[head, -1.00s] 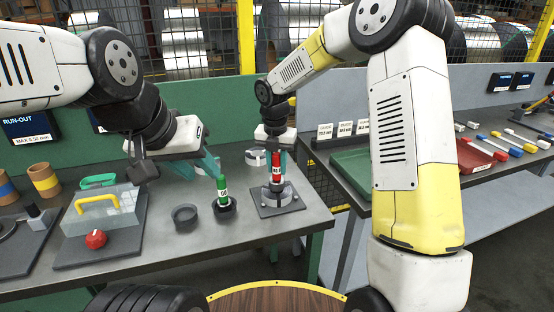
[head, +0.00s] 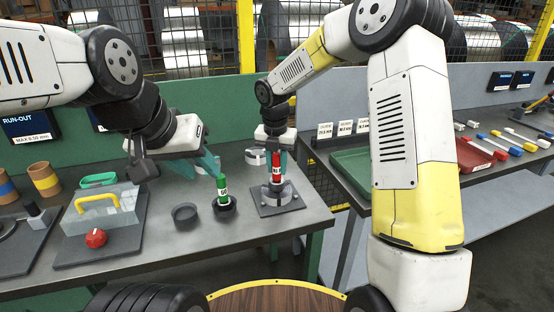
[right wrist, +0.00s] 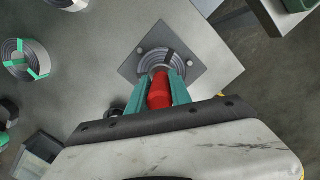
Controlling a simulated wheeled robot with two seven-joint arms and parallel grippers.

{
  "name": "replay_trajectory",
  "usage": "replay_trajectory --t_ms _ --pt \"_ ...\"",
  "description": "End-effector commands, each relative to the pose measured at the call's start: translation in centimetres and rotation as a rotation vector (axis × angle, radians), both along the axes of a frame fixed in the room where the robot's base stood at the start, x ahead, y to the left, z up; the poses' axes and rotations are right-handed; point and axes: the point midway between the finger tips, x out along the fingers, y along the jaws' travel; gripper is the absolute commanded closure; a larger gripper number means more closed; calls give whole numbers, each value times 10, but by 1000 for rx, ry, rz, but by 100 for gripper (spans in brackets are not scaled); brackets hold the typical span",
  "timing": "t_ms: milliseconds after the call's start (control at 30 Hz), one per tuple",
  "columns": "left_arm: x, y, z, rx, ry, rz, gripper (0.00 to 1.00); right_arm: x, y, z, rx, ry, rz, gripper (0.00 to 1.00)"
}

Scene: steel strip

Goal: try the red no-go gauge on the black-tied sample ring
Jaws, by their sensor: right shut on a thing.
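The red no-go gauge (head: 276,168) is upright in my right gripper (head: 277,160). The right wrist view also shows the red gauge (right wrist: 160,92) between the teal fingers. Its lower end is at the sample ring (head: 285,196), which sits on a square grey plate (head: 262,208). In the right wrist view the ring (right wrist: 152,60) shows a dark band on top. The gauge and fingers hide part of the ring, and I cannot tell whether the gauge enters the bore. My left gripper (head: 212,165) is just above the green gauge (head: 222,188); its finger gap is unclear.
The green gauge stands in a dark round holder (head: 224,206); an empty holder (head: 185,214) is to its left. Another ring (head: 256,157) lies behind. A clear-covered device with a yellow handle (head: 97,202) and red knob (head: 96,238) stands left. A green tray (head: 352,178) is right.

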Motion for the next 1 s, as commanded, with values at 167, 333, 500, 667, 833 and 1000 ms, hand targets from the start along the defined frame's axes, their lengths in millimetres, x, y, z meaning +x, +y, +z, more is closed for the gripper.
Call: replay_trajectory --t_ms 167,333,500,667,833,1000 --pt "0 0 0 0 0 0 64 1 0 1 0 -2 0 100" --pt "0 0 0 0 0 0 64 0 0 1 0 -2 0 100" --pt "0 0 0 0 0 0 64 0 0 1 0 -2 0 100" --pt "0 0 0 0 0 0 64 0 0 -2 1 -1 0 100" --pt "0 0 0 0 0 0 64 0 0 -5 1 -1 0 100" --pt "0 0 0 0 0 0 64 1 0 -4 1 -1 -1 100"
